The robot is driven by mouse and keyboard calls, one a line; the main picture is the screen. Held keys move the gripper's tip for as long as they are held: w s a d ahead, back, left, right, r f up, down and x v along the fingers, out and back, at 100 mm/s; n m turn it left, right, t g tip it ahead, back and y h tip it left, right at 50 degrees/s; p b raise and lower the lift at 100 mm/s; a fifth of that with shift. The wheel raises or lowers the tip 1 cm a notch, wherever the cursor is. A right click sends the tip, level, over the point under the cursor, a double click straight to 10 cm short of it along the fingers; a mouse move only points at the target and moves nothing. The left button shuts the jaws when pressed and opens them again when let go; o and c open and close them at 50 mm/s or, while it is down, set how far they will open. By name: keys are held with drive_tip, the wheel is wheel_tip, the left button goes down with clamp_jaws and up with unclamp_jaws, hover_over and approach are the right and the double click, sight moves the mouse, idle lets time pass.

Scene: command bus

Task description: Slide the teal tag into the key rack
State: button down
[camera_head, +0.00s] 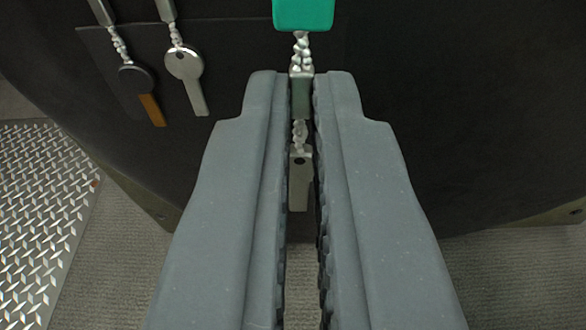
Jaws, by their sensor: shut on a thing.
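The teal tag (302,14) shows at the top centre, cut off by the picture's upper edge. A short silvery chain (301,50) hangs from it to a small grey metal block (301,97). My gripper (301,88) is shut on this block, with its two grey fingers on either side. More chain and a flat metal key (300,182) hang below the block, seen through the gap between the fingers. No key rack is clearly recognisable; its slots are not visible.
A dark panel (460,110) stands behind the gripper. At upper left, a key with a dark round head (135,80) and a silver key (185,68) hang on chains before a dark plate (100,55). Grey carpet and a metal tread plate (40,200) lie below.

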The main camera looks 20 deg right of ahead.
sight(310, 67)
drive_tip(key=shift+r+b+x, duration=0.2)
drive_tip(key=shift+b+x, duration=0.6)
drive_tip(key=shift+x, duration=0.15)
drive_tip(key=shift+r+b+x, duration=0.2)
drive_tip(key=shift+b+x, duration=0.6)
drive_tip(key=shift+x, duration=0.15)
drive_tip(key=shift+d, duration=0.15)
drive_tip(key=shift+w+r+p, duration=0.15)
drive_tip(key=shift+w+p, duration=0.15)
drive_tip(key=shift+r+x, duration=0.2)
drive_tip(key=shift+x, duration=0.85)
idle(1.4)
drive_tip(key=shift+d+f, duration=0.1)
idle(0.4)
drive_tip(key=c, duration=1.5)
unclamp_jaws()
drive_tip(key=shift+f+p+v, duration=0.15)
drive_tip(key=shift+p+v, duration=0.45)
drive_tip(key=shift+v, duration=0.1)
drive_tip(key=shift+f+p+v, duration=0.15)
drive_tip(key=shift+p+v, duration=0.4)
drive_tip(key=shift+v, duration=0.2)
